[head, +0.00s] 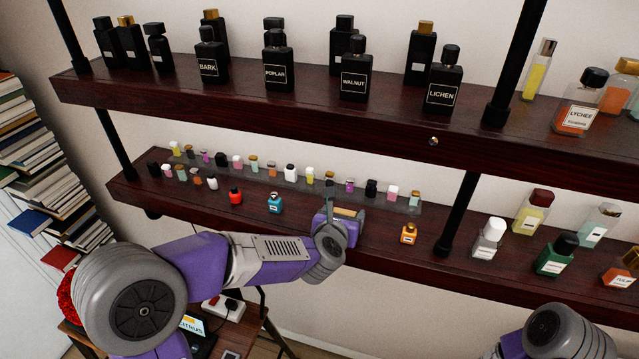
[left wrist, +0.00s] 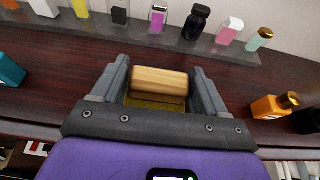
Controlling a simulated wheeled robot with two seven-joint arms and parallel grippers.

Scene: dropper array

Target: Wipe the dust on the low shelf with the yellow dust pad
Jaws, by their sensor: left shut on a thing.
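The low shelf (head: 378,236) is a dark red-brown board below the upper shelf. My left gripper (head: 341,226) is over its front part, near the middle of the shelf. It is shut on the yellow dust pad (head: 349,213), a block with a tan top. In the left wrist view, the pad (left wrist: 158,82) sits between the two grey fingers, with a darker yellow part below. The pad is at or close to the shelf surface; contact is hidden. I cannot make out dust on the shelf. My right gripper is out of view.
A clear stepped riser (head: 264,184) with several small bottles stands behind the pad. A red bottle (head: 236,196) and blue bottle (head: 275,203) stand left of my gripper, an orange bottle (head: 408,233) right. A black post (head: 457,215) is farther right. Dark bottles line the upper shelf (head: 250,99).

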